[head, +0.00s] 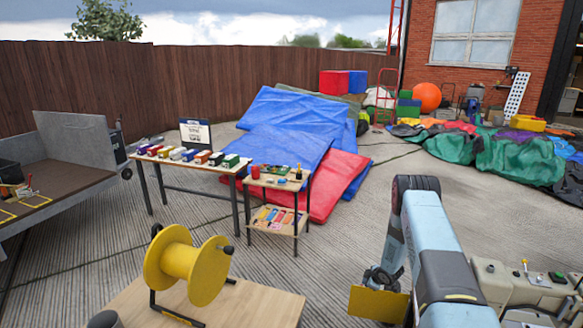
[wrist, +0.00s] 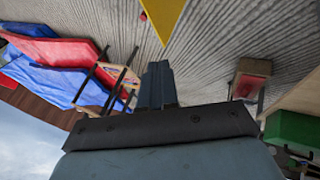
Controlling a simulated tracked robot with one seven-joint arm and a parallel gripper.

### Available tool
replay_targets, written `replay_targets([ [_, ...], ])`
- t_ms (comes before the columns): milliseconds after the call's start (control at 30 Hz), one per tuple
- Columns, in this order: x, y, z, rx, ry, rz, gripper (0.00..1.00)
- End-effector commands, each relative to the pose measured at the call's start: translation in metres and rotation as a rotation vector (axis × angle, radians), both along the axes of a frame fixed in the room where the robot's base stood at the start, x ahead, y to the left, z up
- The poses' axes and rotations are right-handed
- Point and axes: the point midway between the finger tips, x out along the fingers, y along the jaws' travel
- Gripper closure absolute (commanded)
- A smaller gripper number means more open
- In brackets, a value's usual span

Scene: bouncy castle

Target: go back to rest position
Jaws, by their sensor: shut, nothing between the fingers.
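My gripper (wrist: 158,68) shows in the wrist view with its two dark fingers together and nothing between them. In the head view my arm rises at the right, bends at the top and comes down to the wrist near the lower middle right. The fingertips are not clear there. A yellow flat piece (head: 378,303) shows right by the wrist in the head view. A yellow pointed shape (wrist: 165,16) shows at the top of the wrist view, apart from the fingers in the picture. I cannot tell what it belongs to.
A yellow reel (head: 180,265) stands on a wooden top (head: 250,305) at the front. Behind it are a long table (head: 190,163) with coloured boxes and a small shelved table (head: 283,183). Blue and red sheets (head: 285,130) lie beyond. Paved ground between shelved table and arm is clear.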

Motion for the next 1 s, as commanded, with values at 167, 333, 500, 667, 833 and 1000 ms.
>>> replay_targets([
  [167, 0.02, -0.006, 0.067, -0.025, -0.008, -0.066, 1.0],
  [333, 0.03, -0.01, 0.126, -0.042, -0.011, -0.133, 1.0],
  [500, 0.034, -0.011, 0.185, -0.052, -0.014, -0.198, 1.0],
  [667, 0.033, -0.011, 0.239, -0.058, -0.016, -0.259, 1.0],
  [833, 0.025, -0.01, 0.295, -0.057, -0.018, -0.326, 1.0],
  [1000, 0.013, -0.007, 0.349, -0.052, -0.019, -0.391, 1.0],
])
